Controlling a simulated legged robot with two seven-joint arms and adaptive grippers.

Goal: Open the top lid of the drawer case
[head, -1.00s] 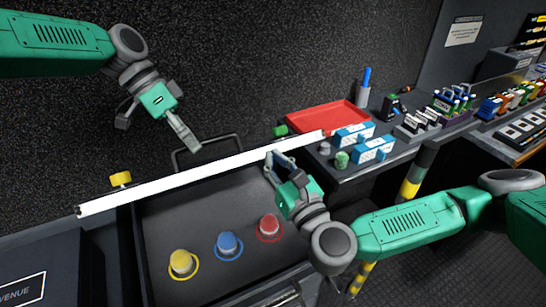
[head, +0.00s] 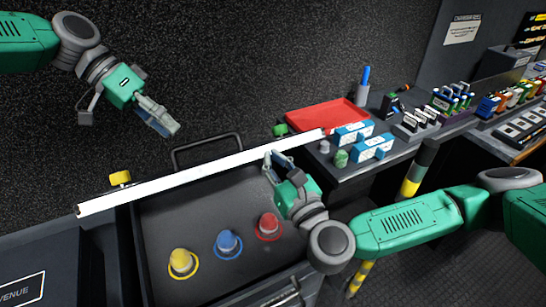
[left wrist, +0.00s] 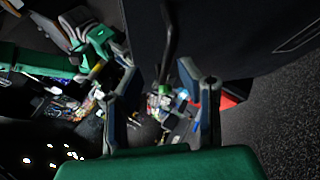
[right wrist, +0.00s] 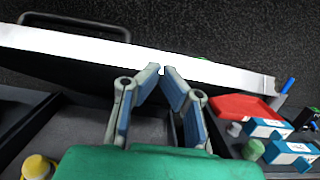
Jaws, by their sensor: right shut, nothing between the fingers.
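The drawer case (head: 150,250) is a dark box at the lower middle of the head view. A long white strip (head: 200,178) runs slantwise across its back, with a black handle (head: 207,152) behind it. I cannot tell whether the strip belongs to the lid. The strip (right wrist: 80,47) and handle (right wrist: 72,24) also show in the right wrist view. My right gripper (head: 272,158) is shut and empty, its tips at the strip's right part; contact is unclear. My left gripper (head: 168,125) is open and empty, above and left of the handle. Its fingers (left wrist: 165,90) stand apart in the left wrist view.
Yellow (head: 182,262), blue (head: 228,243) and red (head: 268,226) knobs stand on the case's dark surface. A red tray (head: 318,119), blue-white blocks (head: 372,149) and a green cylinder (head: 341,159) sit on the right counter. A striped post (head: 416,172) rises beside it.

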